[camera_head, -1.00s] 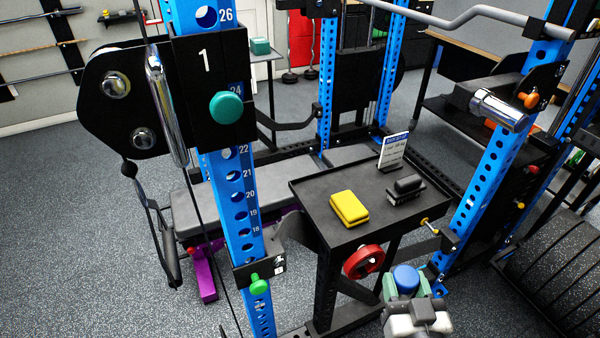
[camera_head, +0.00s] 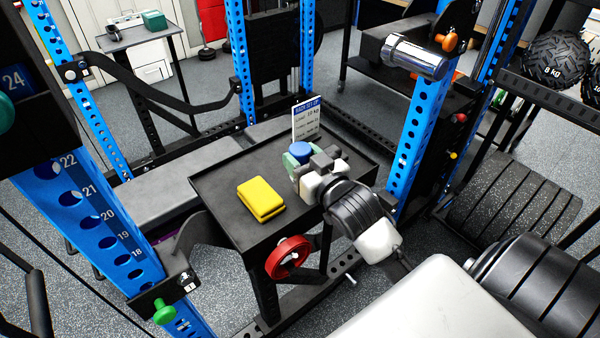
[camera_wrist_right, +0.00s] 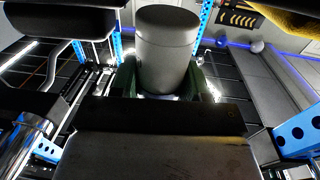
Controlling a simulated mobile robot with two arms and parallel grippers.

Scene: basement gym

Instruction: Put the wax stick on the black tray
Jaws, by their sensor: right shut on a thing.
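The wax stick is a short cylinder with a blue top (camera_head: 300,150), held roughly upright in my right gripper (camera_head: 300,158). In the right wrist view the stick (camera_wrist_right: 167,52) looks grey and stands between the green fingertips (camera_wrist_right: 167,82), which are shut on it. The black tray (camera_head: 222,181) is the raised-rim top of a stand in the middle of the head view. The stick shows over the tray's right half; I cannot tell whether it touches the tray. My left gripper is not in view.
Yellow blocks (camera_head: 261,198) lie stacked on the tray, left of my right gripper. A small sign (camera_head: 306,118) stands at its back. Blue rack uprights (camera_head: 418,140) stand on both sides. A red ring (camera_head: 288,257) hangs at the tray's front. The tray's left part is bare.

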